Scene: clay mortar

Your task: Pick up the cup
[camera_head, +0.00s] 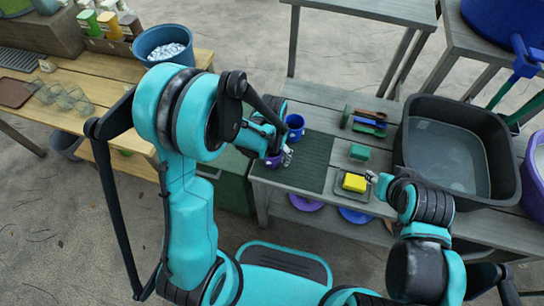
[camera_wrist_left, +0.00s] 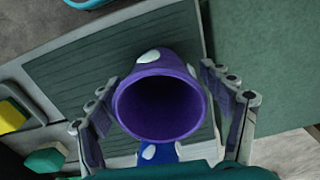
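A purple cup with white spots (camera_wrist_left: 160,105) stands on the dark green ribbed mat (camera_wrist_left: 105,50), its open mouth facing the left wrist camera. In the head view the purple cup (camera_head: 272,161) is partly hidden by my left gripper (camera_head: 286,156). In the wrist view my left gripper (camera_wrist_left: 165,115) has one finger on each side of the cup, with a visible gap at the right finger. A blue cup (camera_head: 295,124) stands just behind the purple one; part of it shows in the wrist view (camera_wrist_left: 160,152). My right gripper (camera_head: 372,178) is beside the yellow sponge; its finger opening is unclear.
A yellow sponge (camera_head: 354,183) lies on a small tray (camera_head: 341,190). A green block (camera_head: 361,152) and several coloured tools (camera_head: 369,124) lie behind it. A large dark basin (camera_head: 502,165) fills the right of the bench. A wooden table (camera_head: 100,113) stands left.

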